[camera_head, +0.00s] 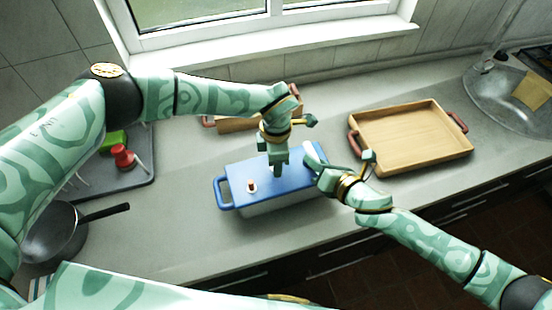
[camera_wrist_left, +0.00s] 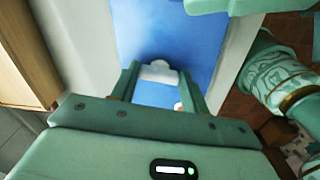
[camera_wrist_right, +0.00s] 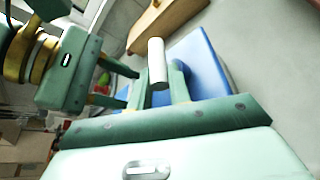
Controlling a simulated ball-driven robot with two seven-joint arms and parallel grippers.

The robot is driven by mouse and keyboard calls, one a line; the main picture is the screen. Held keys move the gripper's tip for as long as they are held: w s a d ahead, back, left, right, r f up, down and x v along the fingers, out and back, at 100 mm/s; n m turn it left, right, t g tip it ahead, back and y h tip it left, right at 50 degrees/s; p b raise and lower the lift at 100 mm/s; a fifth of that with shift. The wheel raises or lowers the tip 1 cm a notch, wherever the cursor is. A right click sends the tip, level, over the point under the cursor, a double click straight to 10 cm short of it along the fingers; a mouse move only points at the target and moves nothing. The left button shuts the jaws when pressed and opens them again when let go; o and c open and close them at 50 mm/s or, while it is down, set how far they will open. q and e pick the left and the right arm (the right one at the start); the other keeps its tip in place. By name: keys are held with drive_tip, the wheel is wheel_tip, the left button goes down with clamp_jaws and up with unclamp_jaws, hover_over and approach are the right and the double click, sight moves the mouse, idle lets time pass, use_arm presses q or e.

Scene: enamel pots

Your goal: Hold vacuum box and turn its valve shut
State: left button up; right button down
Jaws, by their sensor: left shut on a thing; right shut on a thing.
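The vacuum box (camera_head: 233,173) has a blue lid, a pale body and a blue handle at its left end. It stands on the counter. My left gripper (camera_head: 277,170) points down over the middle of the lid. In the left wrist view it is shut on a white piece (camera_wrist_left: 160,72) at the lid. My right gripper (camera_head: 318,168) is at the box's right end. It is shut on a white cylinder (camera_wrist_right: 157,62), whose end also shows in the head view (camera_head: 310,153). I cannot tell which white part is the valve. A small red-and-white fitting (camera_head: 251,186) is on the lid's left part.
A wooden tray (camera_head: 412,140) with red-brown handles lies to the right, near the sink (camera_head: 500,95). Another wooden tray (camera_head: 233,124) is behind my left gripper. A dark pan (camera_head: 55,235) and a grey tray (camera_head: 135,180) with green and red items are left. The counter's front is clear.

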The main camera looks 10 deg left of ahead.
use_arm(q)
drive_tip(key=shift+n, duration=1.1)
drive_tip(key=shift+w, duration=0.1)
use_arm(e)
drive_tip(key=shift+s, duration=0.1)
use_arm(q)
drive_tip(key=o, duration=1)
wheel_tip(320, 180, up, 12)
use_arm(e)
drive_tip(key=c, duration=1.2)
unclamp_jaws()
